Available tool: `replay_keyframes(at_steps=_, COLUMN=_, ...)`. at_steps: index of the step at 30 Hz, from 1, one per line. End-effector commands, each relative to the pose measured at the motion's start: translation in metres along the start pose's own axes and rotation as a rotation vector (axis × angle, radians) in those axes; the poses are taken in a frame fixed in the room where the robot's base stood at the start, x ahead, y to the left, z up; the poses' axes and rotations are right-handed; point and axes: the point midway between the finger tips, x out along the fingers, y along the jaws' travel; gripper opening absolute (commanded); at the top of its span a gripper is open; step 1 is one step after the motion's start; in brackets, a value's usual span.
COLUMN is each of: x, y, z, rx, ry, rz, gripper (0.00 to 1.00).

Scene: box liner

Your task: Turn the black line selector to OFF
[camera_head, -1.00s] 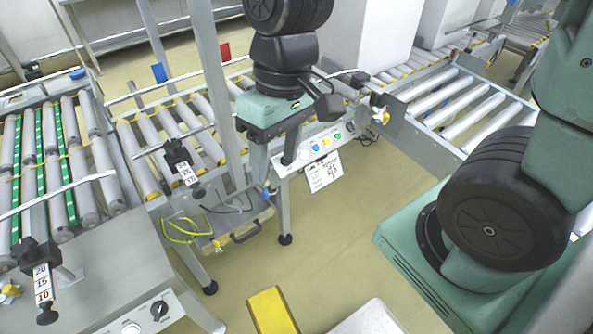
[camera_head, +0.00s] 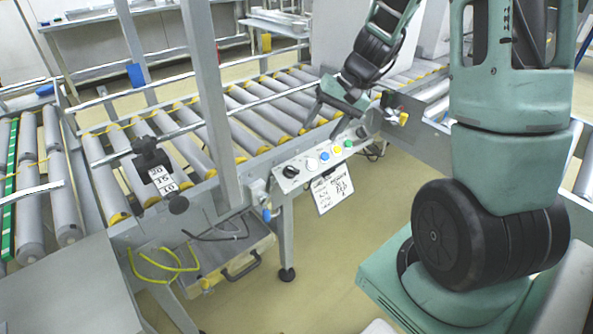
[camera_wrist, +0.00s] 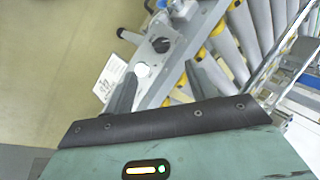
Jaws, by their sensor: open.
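The black line selector (camera_head: 290,171) is a round black knob at the left end of a grey control panel (camera_head: 300,182), beside a white button (camera_head: 311,164). I cannot tell which position it points to. It also shows in the wrist view, as a black selector (camera_wrist: 161,45) past my fingertips, next to the white button (camera_wrist: 141,69). My gripper (camera_head: 325,122) is above and behind the panel, to the right of the selector in the head view. In the wrist view my gripper (camera_wrist: 160,73) is open, its fingers apart with nothing held between them.
Blue, yellow and green (camera_head: 348,143) buttons sit right of the white one. A paper sign (camera_head: 331,190) hangs below the panel. A grey post (camera_head: 211,110) stands left of it. Roller conveyors (camera_head: 245,118) lie behind. The floor in front (camera_head: 325,265) is clear.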

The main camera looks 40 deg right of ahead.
Motion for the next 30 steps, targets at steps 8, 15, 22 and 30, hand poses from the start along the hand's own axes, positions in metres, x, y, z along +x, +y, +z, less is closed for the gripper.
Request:
replay_keyframes(at_steps=8, x=0.064, y=0.001, z=0.001, rx=-0.001, ry=-0.006, rz=0.0, gripper=0.56)
replay_keyframes(at_steps=15, x=0.11, y=0.001, z=0.001, rx=-0.002, ry=-0.004, rz=0.001, gripper=0.56)
replay_keyframes(at_steps=22, x=0.134, y=0.0, z=0.001, rx=-0.002, ry=-0.002, rz=0.001, gripper=0.56)
replay_keyframes(at_steps=30, x=0.138, y=-0.001, z=0.001, rx=-0.002, ry=-0.002, rz=0.0, gripper=0.56)
